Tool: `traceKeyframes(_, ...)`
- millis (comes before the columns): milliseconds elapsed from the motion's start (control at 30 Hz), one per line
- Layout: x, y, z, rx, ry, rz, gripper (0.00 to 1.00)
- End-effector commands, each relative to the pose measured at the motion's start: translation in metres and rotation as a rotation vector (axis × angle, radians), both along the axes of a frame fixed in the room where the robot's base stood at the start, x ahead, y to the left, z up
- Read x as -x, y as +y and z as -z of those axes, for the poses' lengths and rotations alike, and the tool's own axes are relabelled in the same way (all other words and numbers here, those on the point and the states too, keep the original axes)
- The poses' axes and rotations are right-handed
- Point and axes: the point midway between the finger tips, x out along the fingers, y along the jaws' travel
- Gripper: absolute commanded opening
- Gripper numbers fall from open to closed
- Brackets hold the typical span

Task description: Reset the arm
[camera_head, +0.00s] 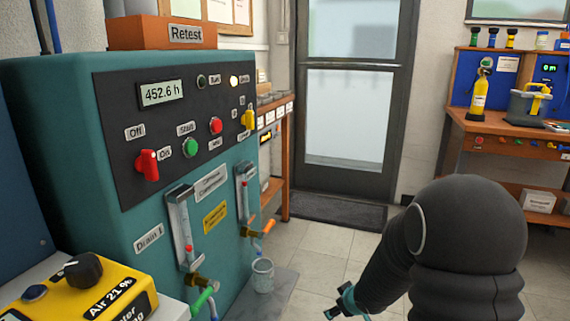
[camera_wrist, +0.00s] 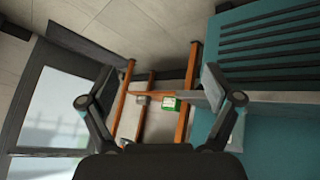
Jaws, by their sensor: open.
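My arm reaches in from the lower right of the head view, its dark rounded links in front of the floor. A teal-marked part of my gripper (camera_head: 350,301) shows at the bottom edge; the rest is hidden or cut off. In the wrist view my gripper (camera_wrist: 160,76) has its two fingers spread wide apart with nothing held between them. A small green box (camera_wrist: 169,104) and orange-brown wooden posts (camera_wrist: 186,92) show beyond the gap, at a distance.
The teal test machine (camera_head: 75,90) with its dark control panel stands at left. A yellow analyzer (camera_head: 110,280) is at lower left, a grey cup (camera_head: 262,275) beside the machine. A door (camera_head: 345,115) is behind; a wooden bench (camera_head: 510,127) stands right. Tiled floor (camera_head: 310,245) between is clear.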

Motion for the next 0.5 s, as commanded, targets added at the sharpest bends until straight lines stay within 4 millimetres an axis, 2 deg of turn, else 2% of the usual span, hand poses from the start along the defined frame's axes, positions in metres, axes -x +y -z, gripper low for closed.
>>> traceKeyframes(100,0.032,-0.030,-0.023,0.084,0.084,0.143,0.90)
traceKeyframes(200,0.066,-0.046,-0.045,0.121,0.164,0.247,0.90)
traceKeyframes(333,0.112,-0.054,-0.073,0.129,0.256,0.357,0.90)
traceKeyframes(500,0.169,-0.049,-0.107,0.090,0.349,0.456,0.90)
